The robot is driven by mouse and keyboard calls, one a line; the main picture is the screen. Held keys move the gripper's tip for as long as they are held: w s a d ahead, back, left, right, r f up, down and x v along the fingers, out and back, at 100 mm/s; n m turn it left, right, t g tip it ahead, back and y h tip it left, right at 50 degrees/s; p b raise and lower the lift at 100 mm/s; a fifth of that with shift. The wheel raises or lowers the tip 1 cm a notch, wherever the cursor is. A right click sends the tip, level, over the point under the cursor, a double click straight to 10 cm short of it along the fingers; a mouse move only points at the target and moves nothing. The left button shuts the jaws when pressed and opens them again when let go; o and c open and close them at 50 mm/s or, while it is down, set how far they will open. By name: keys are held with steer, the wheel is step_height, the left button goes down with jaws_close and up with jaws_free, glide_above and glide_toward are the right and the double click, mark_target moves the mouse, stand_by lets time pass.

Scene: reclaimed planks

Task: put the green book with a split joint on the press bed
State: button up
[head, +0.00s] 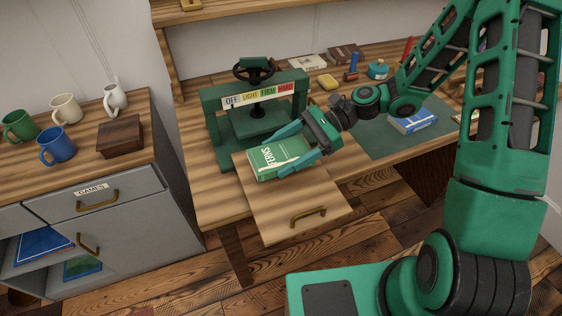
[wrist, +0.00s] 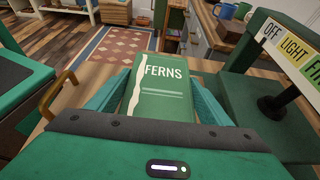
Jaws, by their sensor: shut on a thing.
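The green book titled FERNS (head: 270,160) has a pale jagged strip along one edge, clear in the wrist view (wrist: 163,105). My gripper (head: 287,152) is shut on it, one teal finger along each side. The book is over the pull-out wooden board in front of the press; I cannot tell whether it touches the board. The green press (head: 212,112) has a black handwheel and a dial strip reading OFF, LIGHT, FIRM, HARD. Its bed is partly hidden behind my gripper and the book.
The pull-out board (head: 290,212) with a brass handle juts from the bench. A blue book (head: 412,121) lies on a green mat (head: 372,145) to the right. Mugs (head: 57,146) and a wooden box (head: 120,137) stand on the grey cabinet at left.

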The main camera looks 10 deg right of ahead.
mark_target(308, 148)
steer(key=shift+f, duration=2.05)
steer(key=o, duration=1.2)
steer(key=shift+w+d, duration=0.1)
steer(key=v, duration=1.1)
steer(key=shift+d+r, duration=0.2)
steer(key=shift+d, duration=0.15)
